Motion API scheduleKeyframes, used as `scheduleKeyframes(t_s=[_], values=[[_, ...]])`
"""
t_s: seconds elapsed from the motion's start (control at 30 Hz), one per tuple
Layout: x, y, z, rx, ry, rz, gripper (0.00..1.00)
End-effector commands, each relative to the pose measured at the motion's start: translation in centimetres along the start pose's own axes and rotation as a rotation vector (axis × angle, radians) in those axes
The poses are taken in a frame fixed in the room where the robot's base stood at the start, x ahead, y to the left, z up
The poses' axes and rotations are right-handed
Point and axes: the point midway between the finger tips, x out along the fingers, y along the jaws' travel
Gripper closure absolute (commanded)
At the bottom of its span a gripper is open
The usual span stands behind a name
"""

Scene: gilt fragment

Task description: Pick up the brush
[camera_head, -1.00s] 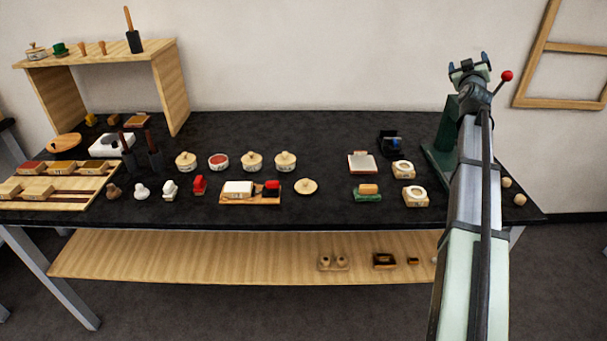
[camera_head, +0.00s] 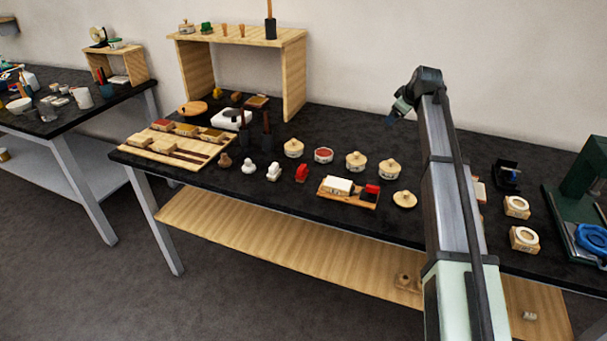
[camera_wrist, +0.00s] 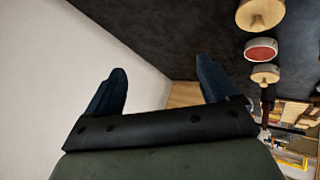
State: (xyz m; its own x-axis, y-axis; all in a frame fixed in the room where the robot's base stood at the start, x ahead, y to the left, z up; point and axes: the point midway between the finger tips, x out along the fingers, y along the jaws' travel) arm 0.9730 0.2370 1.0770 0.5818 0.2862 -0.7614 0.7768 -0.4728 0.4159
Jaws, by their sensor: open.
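I cannot tell for certain which thing is the brush. A thin wooden handle (camera_head: 269,8) stands upright in a dark holder (camera_head: 270,29) on top of the wooden shelf. Two more dark upright pieces with brown handles, a left one (camera_head: 243,134) and a right one (camera_head: 267,140), stand on the black table (camera_head: 340,125) in front of that shelf. My gripper (camera_head: 392,110) is above the back of the table, to the right of all of these and apart from them. In the wrist view my gripper (camera_wrist: 160,78) is open, with nothing between its two blue fingers.
The wooden shelf (camera_head: 295,80) stands at the table's back left. Lidded pots, including one near the middle (camera_head: 355,161), stand in a row. A segmented wooden tray (camera_head: 150,153) lies at the left end. A green press (camera_head: 575,185) stands at the right. A second table (camera_head: 70,118) is farther left.

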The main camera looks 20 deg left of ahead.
Motion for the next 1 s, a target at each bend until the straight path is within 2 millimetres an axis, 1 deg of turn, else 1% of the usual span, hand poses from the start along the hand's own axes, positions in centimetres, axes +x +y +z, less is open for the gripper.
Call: scheduleKeyframes(t_s=[0.03,0.13,0.17,0.2,0.27,0.3,0.37,0.4,0.5,0.6,0.7,0.8,0.9,1.0], values=[[0.7,-2.2,-2.1,-0.032,-0.024,-0.048,0.13],[1.6,-6.7,-5.0,-0.091,-0.082,-0.145,0.13],[1.7,-8.0,-5.8,-0.108,-0.101,-0.172,0.13],[1.9,-9.8,-6.9,-0.132,-0.125,-0.209,0.13],[2.0,-12.5,-8.4,-0.168,-0.164,-0.262,0.13],[2.0,-14.3,-9.5,-0.193,-0.19,-0.296,0.13],[1.9,-17.0,-10.9,-0.229,-0.229,-0.346,0.13],[1.7,-18.8,-11.8,-0.253,-0.256,-0.377,0.13],[1.2,-22.6,-13.7,-0.306,-0.318,-0.446,0.13],[0.5,-25.7,-15.1,-0.348,-0.372,-0.498,0.13],[-0.1,-27.8,-16.0,-0.377,-0.409,-0.533,0.13],[-0.4,-28.9,-16.4,-0.393,-0.432,-0.551,0.13],[-0.4,-29.5,-16.4,-0.4,-0.441,-0.559,0.13],[0.0,-29.8,-16.0,-0.4,-0.442,-0.56,0.13]])
